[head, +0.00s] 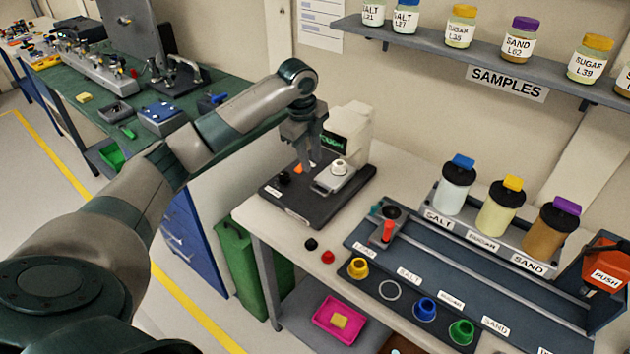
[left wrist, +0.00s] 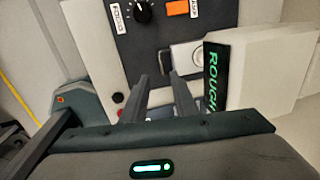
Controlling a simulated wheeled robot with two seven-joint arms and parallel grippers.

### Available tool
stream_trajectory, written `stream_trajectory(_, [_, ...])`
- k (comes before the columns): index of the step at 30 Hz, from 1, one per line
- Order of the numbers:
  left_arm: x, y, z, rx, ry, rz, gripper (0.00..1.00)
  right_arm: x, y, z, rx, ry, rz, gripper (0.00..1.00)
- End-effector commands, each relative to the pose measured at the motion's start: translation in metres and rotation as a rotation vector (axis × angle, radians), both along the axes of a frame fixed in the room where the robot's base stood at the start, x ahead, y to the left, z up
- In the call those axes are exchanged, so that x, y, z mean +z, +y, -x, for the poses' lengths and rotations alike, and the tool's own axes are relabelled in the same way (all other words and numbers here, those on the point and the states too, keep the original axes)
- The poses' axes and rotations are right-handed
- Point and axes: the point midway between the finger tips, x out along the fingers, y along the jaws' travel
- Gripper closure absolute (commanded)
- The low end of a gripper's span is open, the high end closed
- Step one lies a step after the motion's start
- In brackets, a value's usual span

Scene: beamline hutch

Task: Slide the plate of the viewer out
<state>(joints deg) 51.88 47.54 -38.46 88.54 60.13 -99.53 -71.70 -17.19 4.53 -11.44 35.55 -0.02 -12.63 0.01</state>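The viewer (head: 350,128) stands on the table with a white body, a small dark screen and a dark base (head: 300,203). Its pale plate (head: 327,183) lies on the base under the body, with a small round piece on it. In the left wrist view, the plate (left wrist: 187,55) lies just beyond the right fingertip, and the screen (left wrist: 214,75) reads "ROUGH" in green. My left gripper (head: 308,164) hangs over the base beside the plate. Its fingers (left wrist: 158,82) are apart with nothing seen between them. I cannot tell whether a finger touches the plate. My right gripper is not in view.
The base carries a black focus knob (left wrist: 138,13) and an orange lamp switch (left wrist: 178,8). A dark rail (head: 470,275) with coloured rings and capped jars (head: 498,210) stand to the right. A sample shelf (head: 430,48) hangs behind. Small caps (head: 327,257) lie in front of the viewer.

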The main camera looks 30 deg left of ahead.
Motion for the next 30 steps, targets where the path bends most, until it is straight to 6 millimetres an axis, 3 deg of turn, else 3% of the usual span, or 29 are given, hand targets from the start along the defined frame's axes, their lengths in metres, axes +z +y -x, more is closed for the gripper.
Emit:
stream_trajectory(15, [-0.086,-0.001,-0.014,0.001,0.003,0.0,0.74,0.028,0.0,0.0,0.0,0.0,0.0,1.0])
stream_trajectory(21, [-0.104,-0.002,-0.018,0.0,0.0,0.0,0.74,0.031,0.0,0.0,0.0,0.0,0.0,1.0])
stream_trajectory(30, [-0.109,-0.002,-0.018,-0.001,0.0,-0.001,0.74,0.031,0.0,0.0,0.0,0.0,0.0,1.0])
